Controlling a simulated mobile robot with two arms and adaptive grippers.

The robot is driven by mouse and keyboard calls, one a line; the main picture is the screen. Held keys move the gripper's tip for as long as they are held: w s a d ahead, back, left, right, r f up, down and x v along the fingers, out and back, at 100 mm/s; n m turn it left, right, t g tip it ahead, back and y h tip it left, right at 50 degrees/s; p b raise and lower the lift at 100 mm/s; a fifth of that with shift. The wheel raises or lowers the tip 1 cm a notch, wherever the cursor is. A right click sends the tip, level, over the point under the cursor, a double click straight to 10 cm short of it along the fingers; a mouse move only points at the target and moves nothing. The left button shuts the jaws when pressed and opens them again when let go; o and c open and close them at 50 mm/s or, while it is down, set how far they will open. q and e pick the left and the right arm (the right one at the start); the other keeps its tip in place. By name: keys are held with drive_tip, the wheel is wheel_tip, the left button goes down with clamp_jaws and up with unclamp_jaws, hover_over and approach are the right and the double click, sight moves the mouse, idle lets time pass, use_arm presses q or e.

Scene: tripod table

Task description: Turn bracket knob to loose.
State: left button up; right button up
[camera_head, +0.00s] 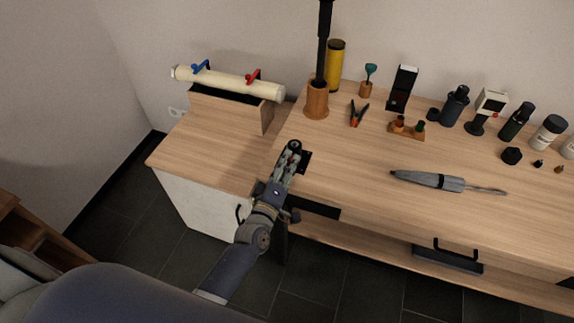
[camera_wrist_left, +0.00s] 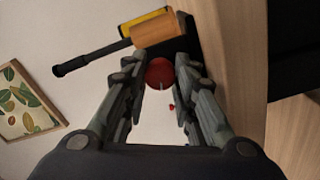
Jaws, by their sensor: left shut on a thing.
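My left gripper (camera_head: 290,155) reaches in over the front edge of the wooden table. In the left wrist view its two fingers (camera_wrist_left: 158,66) stand on either side of a round red knob (camera_wrist_left: 159,74) with a light mark on its lower part. The gripper is shut on this knob. A small black bracket (camera_head: 305,161) shows beside the fingertips in the head view, and the fingers mostly cover the knob there. I cannot tell the knob's turn setting. My right gripper is in neither view.
A wooden cup (camera_head: 317,100) with a tall black pole stands behind the gripper, near a yellow cylinder (camera_head: 336,66). Red-handled pliers (camera_head: 359,114) and a grey pen-like tool (camera_head: 430,180) lie to the right. A box with a cream tube (camera_head: 228,83) stands at left.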

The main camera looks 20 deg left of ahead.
use_arm(q)
drive_tip(key=n+b, duration=0.1)
drive_tip(key=n, duration=0.2)
drive_tip(key=shift+f+n, duration=0.15)
drive_tip(key=shift+n, duration=0.15)
drive_tip(key=shift+n+b, duration=0.6)
drive_tip(key=shift+n, duration=1.1)
drive_tip(key=o, duration=1.1)
drive_tip(key=shift+c, duration=0.2)
drive_tip(key=shift+s+f, duration=0.1)
drive_tip(key=shift+s, duration=0.4)
drive_tip(key=s, duration=0.7)
drive_tip(key=shift+a+r, duration=0.15)
drive_tip(key=shift+r, duration=0.1)
